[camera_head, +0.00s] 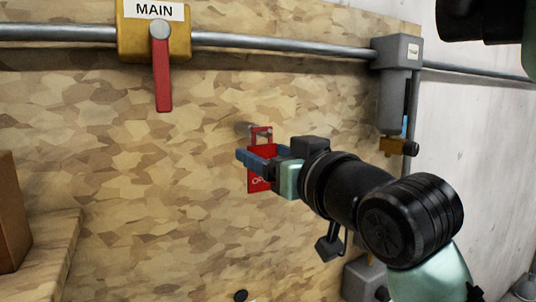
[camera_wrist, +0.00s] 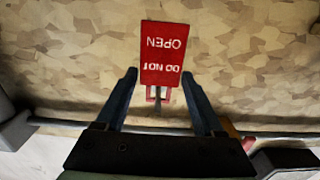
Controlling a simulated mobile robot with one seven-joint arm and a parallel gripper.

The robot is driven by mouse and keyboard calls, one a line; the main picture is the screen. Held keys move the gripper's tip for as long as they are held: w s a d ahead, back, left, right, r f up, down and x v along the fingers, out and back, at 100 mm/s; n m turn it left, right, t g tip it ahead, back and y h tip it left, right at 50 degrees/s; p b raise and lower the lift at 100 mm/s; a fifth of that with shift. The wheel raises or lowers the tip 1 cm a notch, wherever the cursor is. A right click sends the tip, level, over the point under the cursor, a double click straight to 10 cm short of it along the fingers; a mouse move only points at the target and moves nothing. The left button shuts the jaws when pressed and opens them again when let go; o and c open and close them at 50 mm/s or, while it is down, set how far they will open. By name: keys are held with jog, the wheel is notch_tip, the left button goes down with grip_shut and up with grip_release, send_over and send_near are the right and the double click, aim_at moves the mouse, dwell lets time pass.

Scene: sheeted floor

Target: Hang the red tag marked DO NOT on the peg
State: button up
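The red tag (camera_head: 260,184) has white lettering and hangs upright against the patterned board. In the wrist view the tag (camera_wrist: 165,55) is upside down and reads DO NOT OPEN. The grey peg (camera_head: 245,128) sticks out at the tag's top, and it also shows in the wrist view (camera_wrist: 158,98). It appears to pass through the framed opening there. My gripper (camera_head: 255,157) is in front of the tag. In the wrist view my gripper (camera_wrist: 159,76) has its two fingers spread, one at each side of the tag, with gaps seen. The fingers hide part of the tag in the head view.
A yellow MAIN valve box (camera_head: 125,40) with a red lever (camera_head: 163,85) sits on a pipe (camera_head: 280,43) at upper left. A grey box (camera_head: 396,85) hangs at right. A brown box (camera_head: 10,215) stands on a ledge at left. The board around the tag is clear.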

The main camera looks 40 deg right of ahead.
jog(key=o, duration=0.3)
jog(key=shift+o, duration=0.2)
jog(key=b+v, duration=0.1)
jog(key=v, duration=1.2)
jog(key=w+a+r+n+t+y+b, duration=0.1)
jog(key=w+a+t+y+b, duration=0.15)
jog(key=w+a, duration=0.45)
jog(key=s+a+n+t+y+b, duration=0.1)
jog(key=a+t+b, duration=0.4)
jog(key=a, duration=1.5)
jog(key=shift+s+a+r+n+t+y+b, duration=0.4)
jog(key=shift+s+t, duration=0.25)
jog(key=shift+t, duration=0.6)
